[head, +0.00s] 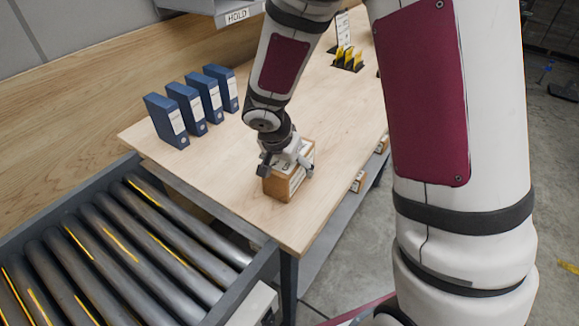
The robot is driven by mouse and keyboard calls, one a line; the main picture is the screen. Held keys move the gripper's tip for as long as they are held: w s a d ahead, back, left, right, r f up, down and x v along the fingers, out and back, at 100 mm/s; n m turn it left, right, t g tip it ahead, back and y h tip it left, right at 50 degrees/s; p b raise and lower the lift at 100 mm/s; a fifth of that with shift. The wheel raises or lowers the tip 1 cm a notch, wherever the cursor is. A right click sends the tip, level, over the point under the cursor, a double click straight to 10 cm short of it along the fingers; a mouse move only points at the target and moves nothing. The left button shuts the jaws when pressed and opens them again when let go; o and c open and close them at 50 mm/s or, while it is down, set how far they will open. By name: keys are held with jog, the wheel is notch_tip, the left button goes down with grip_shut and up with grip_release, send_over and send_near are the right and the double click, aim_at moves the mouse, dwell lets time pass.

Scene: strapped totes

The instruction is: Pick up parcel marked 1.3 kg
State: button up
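A small brown cardboard parcel (276,187) stands on the wooden table (222,190) near its front right part. It has pale label areas on its upper part, but no weight marking can be read. My gripper (287,172) is over the parcel from above, with one finger at its left side and the other at its right side. The fingers are apart. I cannot tell whether they touch the parcel or grip it. The gripper hides much of the parcel's top.
Several blue binders (188,108) stand at the table's back left. A roller conveyor (120,255) lies along the left front. A black holder with yellow items (347,59) is at the back. Small boxes (358,181) sit on a lower shelf. A HOLD sign (237,16) hangs above.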

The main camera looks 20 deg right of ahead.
jog(key=shift+c, duration=0.6)
grip_shut()
jog(key=shift+r, duration=0.1)
jog(key=shift+r, duration=0.1)
jog(key=shift+r+p, duration=0.85)
jog(key=shift+r, duration=0.5)
jog(key=s+a+r+p, duration=0.1)
jog(key=s+p, duration=0.3)
jog(key=s, duration=1.1)
jog(key=shift+s+a+r+p, duration=0.4)
jog(key=shift+r, duration=0.15)
